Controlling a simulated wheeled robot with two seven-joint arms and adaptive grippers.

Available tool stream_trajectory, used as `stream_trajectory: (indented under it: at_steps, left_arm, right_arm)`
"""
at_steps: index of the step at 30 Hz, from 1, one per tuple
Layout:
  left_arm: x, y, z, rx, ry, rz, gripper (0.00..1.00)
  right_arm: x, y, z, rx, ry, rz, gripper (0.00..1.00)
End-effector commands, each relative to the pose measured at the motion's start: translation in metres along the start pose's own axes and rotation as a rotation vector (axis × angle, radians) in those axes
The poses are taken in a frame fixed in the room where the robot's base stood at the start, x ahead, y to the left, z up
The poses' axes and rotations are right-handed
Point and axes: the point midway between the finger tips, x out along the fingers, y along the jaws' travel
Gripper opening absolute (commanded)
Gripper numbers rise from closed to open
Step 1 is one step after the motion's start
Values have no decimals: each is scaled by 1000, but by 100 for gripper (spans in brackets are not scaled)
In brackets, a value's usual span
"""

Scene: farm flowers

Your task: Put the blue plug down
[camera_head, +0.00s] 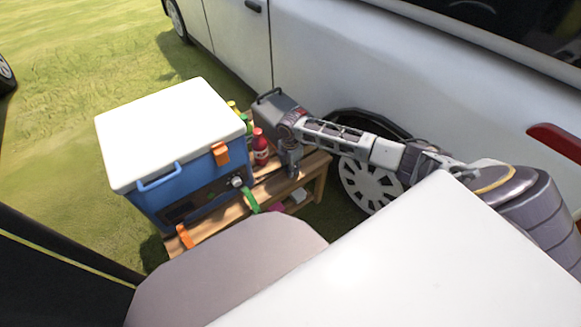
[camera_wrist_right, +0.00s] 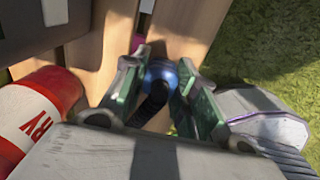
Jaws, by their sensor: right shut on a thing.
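In the right wrist view, the blue plug (camera_wrist_right: 161,72) with its black cord (camera_wrist_right: 152,104) is between the green-padded fingers of my right gripper (camera_wrist_right: 160,78). The gripper is shut on it, above the wooden slats of the bench (camera_wrist_right: 115,50). In the head view, my right gripper (camera_head: 291,168) points down at the right part of the bench (camera_head: 228,215), just right of a red bottle. I cannot make out the plug there, and whether it touches the wood is unclear. My left gripper is not in view.
A blue cooler (camera_head: 185,190) with a white lid fills the bench's left part. The red bottle (camera_head: 260,150) stands close to my right gripper, also in the right wrist view (camera_wrist_right: 40,105). A white vehicle (camera_head: 330,60) stands behind. Grass (camera_head: 70,90) lies around.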

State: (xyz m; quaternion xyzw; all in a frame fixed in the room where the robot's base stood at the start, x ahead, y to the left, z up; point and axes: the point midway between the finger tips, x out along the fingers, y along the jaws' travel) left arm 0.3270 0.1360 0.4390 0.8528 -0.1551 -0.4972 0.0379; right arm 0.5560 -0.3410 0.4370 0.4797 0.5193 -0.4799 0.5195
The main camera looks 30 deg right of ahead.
Motion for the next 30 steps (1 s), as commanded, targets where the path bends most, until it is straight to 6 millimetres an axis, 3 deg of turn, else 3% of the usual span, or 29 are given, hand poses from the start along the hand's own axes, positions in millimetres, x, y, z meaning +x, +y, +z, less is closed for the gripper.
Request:
stream_trajectory:
  at_steps: [10, 11, 16, 30]
  left_arm:
    - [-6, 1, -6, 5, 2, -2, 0]
    - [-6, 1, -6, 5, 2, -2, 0]
    - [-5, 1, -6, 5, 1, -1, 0]
    - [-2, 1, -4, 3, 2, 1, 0]
  right_arm:
    - [5, 0, 0, 0, 0, 1, 0]
    - [5, 0, 0, 0, 0, 0, 30]
    - [5, 0, 0, 0, 0, 0, 50]
    - [1, 0, 0, 0, -1, 1, 50]
